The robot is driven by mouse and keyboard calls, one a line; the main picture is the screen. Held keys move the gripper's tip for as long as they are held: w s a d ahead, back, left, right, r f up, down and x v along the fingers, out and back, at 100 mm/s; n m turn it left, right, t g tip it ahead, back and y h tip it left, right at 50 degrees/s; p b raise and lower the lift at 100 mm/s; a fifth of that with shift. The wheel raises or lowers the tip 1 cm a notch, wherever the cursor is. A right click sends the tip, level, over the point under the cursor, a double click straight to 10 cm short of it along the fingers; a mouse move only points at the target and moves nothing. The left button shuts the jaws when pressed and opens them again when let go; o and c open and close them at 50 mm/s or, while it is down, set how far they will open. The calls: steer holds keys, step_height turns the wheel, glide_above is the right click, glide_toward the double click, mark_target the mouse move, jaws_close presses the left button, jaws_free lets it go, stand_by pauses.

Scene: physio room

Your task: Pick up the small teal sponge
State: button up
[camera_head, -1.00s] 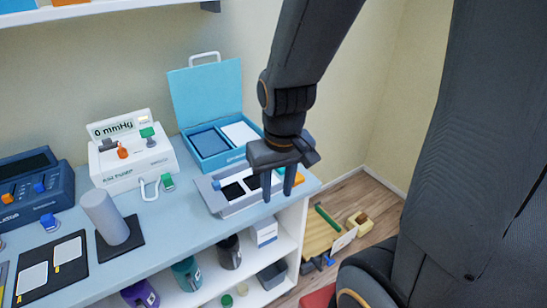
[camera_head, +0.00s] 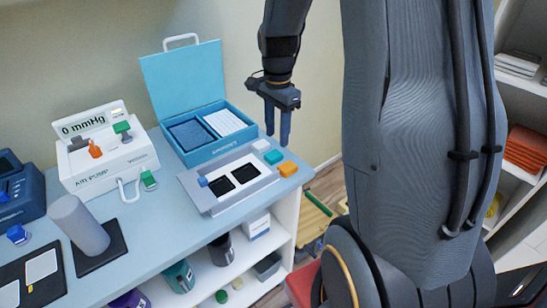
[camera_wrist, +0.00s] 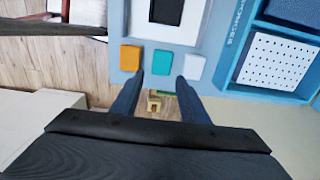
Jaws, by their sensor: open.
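The small teal sponge (camera_head: 273,157) lies at the right end of the blue-grey counter, between a white block (camera_head: 261,145) and an orange block (camera_head: 288,169). In the wrist view the teal sponge (camera_wrist: 164,65) shows just beyond the gap between my fingertips, with the orange block on its left and the white one on its right. My gripper (camera_head: 278,138) is open and empty, fingers pointing down. In the head view it appears just above and behind the sponge; the wrist view (camera_wrist: 159,80) shows nothing between the fingers.
A grey tray (camera_head: 205,203) with black pads lies left of the sponge. An open blue case (camera_head: 228,148) stands behind the tray. A white pump box (camera_head: 108,170) and a grey cylinder (camera_head: 82,226) stand farther left. The counter's right edge is close to the blocks.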

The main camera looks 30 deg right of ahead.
mark_target(275, 153)
steer(key=shift+a+f+p, duration=0.15)
steer(key=shift+f+p, duration=0.4)
steer(key=shift+f, duration=1.1)
steer(key=shift+a+f+p, duration=0.1)
steer(key=shift+f+p, duration=0.4)
steer(key=shift+f, duration=1.1)
steer(key=shift+c, duration=0.2)
steer(key=c, duration=0.8)
